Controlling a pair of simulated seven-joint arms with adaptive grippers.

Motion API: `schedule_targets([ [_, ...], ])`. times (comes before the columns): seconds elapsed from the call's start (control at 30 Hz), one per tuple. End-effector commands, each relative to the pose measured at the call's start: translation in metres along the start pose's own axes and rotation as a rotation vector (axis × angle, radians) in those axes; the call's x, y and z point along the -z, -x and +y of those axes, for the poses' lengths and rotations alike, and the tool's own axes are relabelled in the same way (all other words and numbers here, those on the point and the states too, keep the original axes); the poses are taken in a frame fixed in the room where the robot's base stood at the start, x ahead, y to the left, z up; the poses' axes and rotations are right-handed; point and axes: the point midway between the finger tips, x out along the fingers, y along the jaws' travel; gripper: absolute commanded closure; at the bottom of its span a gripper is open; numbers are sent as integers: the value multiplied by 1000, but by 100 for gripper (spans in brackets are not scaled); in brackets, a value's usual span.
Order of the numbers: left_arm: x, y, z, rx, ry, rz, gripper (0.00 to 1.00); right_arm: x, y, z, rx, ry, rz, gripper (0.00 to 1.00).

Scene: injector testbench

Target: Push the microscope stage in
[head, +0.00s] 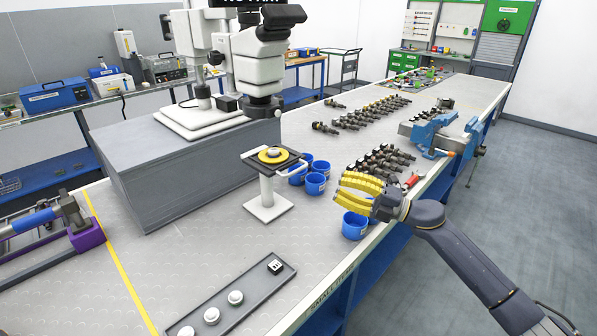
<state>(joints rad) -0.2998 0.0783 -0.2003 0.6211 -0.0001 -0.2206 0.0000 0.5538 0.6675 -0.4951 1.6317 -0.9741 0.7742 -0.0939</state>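The microscope (262,60) is white with black eyepieces and stands on a grey raised block at the upper middle. The stage (272,157) is a dark plate with a yellow ring, a pale round centre and light handles at its sides. It sits on a white post and square base, in front of the microscope and apart from its column. My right gripper (343,190), with yellow fingers, is to the right of the stage, apart from it, above the blue cups. The gap between its fingers is not clear. My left gripper is not in view.
Several blue cups (315,183) stand between the stage and my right gripper. The grey block (180,178) has a raised edge left of the stage. A tray (232,302) with white knobs lies in front. Several injectors (358,115) and a blue vise (438,134) are farther right.

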Motion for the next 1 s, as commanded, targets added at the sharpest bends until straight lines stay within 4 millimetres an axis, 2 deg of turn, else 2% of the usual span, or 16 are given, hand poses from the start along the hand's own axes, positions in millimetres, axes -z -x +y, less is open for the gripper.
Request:
schedule_targets([
  [0.03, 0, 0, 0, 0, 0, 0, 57, 0, -11, 1, -3, 0, 3, 68],
  [0.3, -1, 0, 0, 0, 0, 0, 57, 0, -61, 1, -2, 0, 2, 68],
  [0.6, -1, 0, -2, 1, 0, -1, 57, 0, -107, 1, -2, -1, 2, 68],
  [0.8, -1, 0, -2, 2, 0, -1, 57, 0, -125, 1, -1, 0, 1, 68],
  [1.0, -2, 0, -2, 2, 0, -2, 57, 0, -132, 0, 0, -1, 0, 68],
])
